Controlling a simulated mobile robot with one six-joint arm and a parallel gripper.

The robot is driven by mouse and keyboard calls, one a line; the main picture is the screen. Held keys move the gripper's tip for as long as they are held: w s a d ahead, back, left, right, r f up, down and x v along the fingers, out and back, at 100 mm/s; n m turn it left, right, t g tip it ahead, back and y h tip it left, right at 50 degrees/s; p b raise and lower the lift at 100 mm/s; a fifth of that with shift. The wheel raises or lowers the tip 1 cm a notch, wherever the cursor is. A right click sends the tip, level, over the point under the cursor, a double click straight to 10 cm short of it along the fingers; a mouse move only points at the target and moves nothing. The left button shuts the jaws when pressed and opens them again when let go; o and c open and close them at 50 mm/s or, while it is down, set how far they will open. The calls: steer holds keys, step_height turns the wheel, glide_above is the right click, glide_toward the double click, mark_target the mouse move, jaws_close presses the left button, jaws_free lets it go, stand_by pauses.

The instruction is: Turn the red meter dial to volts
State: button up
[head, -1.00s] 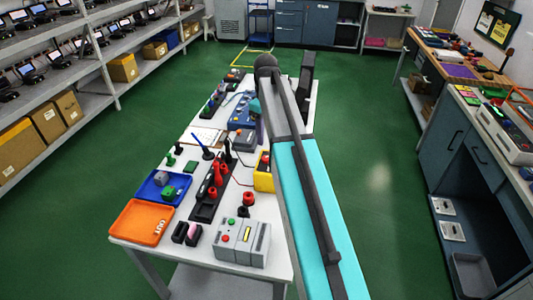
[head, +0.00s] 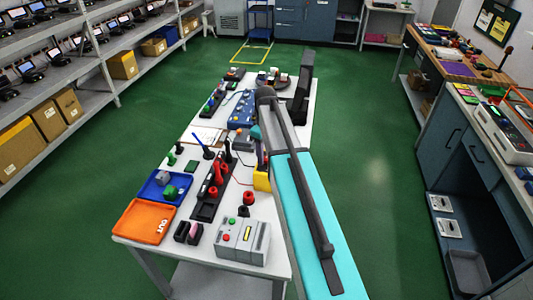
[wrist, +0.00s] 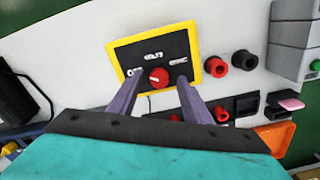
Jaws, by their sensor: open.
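The meter is a yellow-framed box with a dark face, seen in the wrist view (wrist: 203,66) and partly hidden by my arm in the head view (head: 261,180). Its red dial (wrist: 159,77) is round, with a small pale mark that looks turned to the left, towards the OFF label. The volts label (wrist: 153,57) is above the dial and another label is at the right. My gripper (wrist: 160,84) is open over the meter, one purple finger on each side of the dial. I cannot tell whether the fingers touch it.
A grey box with buttons (head: 241,241), an orange tray (head: 130,233) and a blue tray (head: 151,196) are on the white table's near part. Green floor is free on both sides.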

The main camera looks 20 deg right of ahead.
steer(key=shift+f, duration=0.35)
steer(key=shift+c, duration=0.6)
steer(key=c, duration=0.9)
steer(key=shift+d, duration=0.15)
steer(key=shift+c, duration=0.2)
